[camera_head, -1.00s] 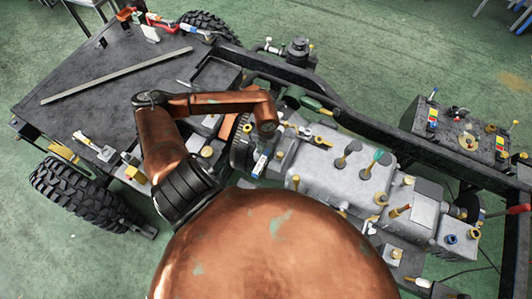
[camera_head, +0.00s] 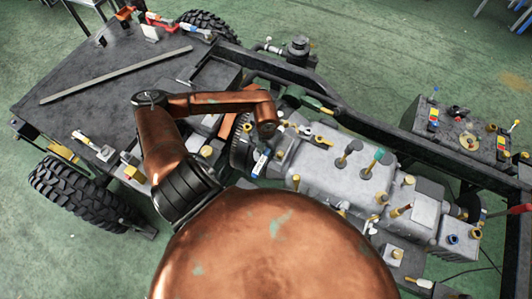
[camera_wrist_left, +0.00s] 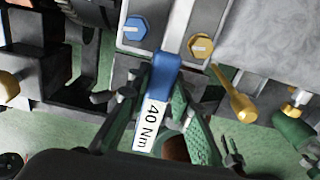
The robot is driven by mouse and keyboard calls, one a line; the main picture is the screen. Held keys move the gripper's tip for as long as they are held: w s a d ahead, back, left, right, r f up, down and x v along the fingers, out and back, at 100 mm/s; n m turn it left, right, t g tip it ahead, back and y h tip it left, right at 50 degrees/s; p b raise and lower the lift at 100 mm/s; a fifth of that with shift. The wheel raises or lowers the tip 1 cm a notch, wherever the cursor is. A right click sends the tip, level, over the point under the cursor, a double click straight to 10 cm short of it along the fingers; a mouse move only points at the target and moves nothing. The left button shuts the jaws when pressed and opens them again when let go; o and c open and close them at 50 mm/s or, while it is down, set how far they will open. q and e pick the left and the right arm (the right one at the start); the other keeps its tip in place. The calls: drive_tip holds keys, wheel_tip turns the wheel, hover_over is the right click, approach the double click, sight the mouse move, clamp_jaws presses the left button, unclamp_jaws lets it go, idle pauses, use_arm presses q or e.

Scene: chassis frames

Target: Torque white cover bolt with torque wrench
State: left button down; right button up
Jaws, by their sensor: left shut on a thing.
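My left gripper (camera_wrist_left: 158,92) is shut on a blue torque wrench (camera_wrist_left: 146,122) with a white "40 Nm" label. In the left wrist view, the wrench's blue upper end lies just below a plate with a blue bolt (camera_wrist_left: 135,28) and a yellow bolt (camera_wrist_left: 201,45). I cannot tell whether it touches the plate. In the head view, the wrench (camera_head: 260,163) shows below the left wrist, beside the pale grey-white housing (camera_head: 335,155). My copper arm and body hide part of the area. Which bolt is the white cover's is unclear. My right gripper is not in view.
Yellow, green and dark-headed fittings stand up from the housing. The black chassis rail (camera_head: 375,122) runs behind it. A long bar (camera_head: 115,75) lies on the dark deck at left. A wheel (camera_head: 75,193) is at lower left. Green floor is open beyond the chassis.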

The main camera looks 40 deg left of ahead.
use_arm(q)
drive_tip(key=shift+f+b, duration=0.25)
drive_tip(key=shift+b, duration=0.05)
idle(0.5)
drive_tip(key=shift+f, duration=0.1)
idle(0.4)
